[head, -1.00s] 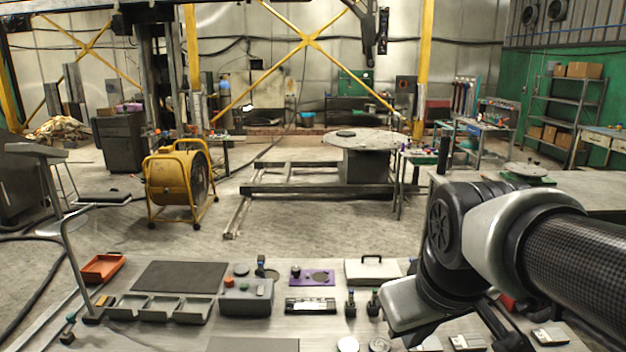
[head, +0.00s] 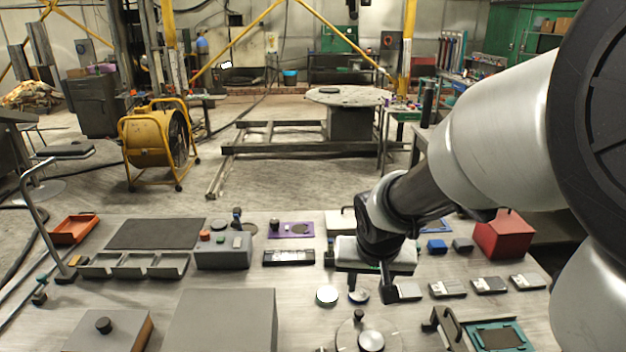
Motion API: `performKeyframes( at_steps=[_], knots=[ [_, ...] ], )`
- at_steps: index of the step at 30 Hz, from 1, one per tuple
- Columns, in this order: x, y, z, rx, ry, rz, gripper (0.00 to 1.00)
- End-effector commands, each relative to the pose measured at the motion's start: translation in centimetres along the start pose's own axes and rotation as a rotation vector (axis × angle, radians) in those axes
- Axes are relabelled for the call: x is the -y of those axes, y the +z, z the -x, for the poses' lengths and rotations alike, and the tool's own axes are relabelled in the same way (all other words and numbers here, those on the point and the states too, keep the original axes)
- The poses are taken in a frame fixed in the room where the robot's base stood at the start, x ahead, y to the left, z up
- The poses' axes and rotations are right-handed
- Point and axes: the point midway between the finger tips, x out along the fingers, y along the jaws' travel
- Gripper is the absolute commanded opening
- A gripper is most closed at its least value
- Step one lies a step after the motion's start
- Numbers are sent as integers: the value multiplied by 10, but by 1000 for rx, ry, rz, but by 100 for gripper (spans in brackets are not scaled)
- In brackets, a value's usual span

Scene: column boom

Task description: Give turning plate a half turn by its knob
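The turning plate (head: 346,337) is a pale round disc at the bottom edge of the head view, partly cut off. A small black knob (head: 358,315) stands up on its far part, and a larger silver round piece (head: 371,341) sits nearer its middle. My gripper (head: 371,292) points down over the bench, beyond the plate and the knob in the picture. Its two dark fingers look spread apart, with nothing seen held between them. It is apart from the knob in the picture; its exact height is hard to tell.
A grey box (head: 222,322) and a box with a black knob (head: 103,335) lie left of the plate. A black handle (head: 447,326) and a teal frame (head: 497,337) lie to its right. Small round discs (head: 327,295) and several grey blocks (head: 447,289) lie near my gripper.

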Motion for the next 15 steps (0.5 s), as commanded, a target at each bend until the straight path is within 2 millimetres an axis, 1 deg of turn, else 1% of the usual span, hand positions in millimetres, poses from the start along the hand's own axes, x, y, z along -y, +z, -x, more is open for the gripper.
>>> performKeyframes(
  at_steps=[5, 8, 15],
  knots=[
    [1, 1, -19, 4, -2, -1, 38],
    [1, 2, -37, 6, -2, 0, 38],
    [2, 3, -91, 6, -2, 1, 38]
  ],
)
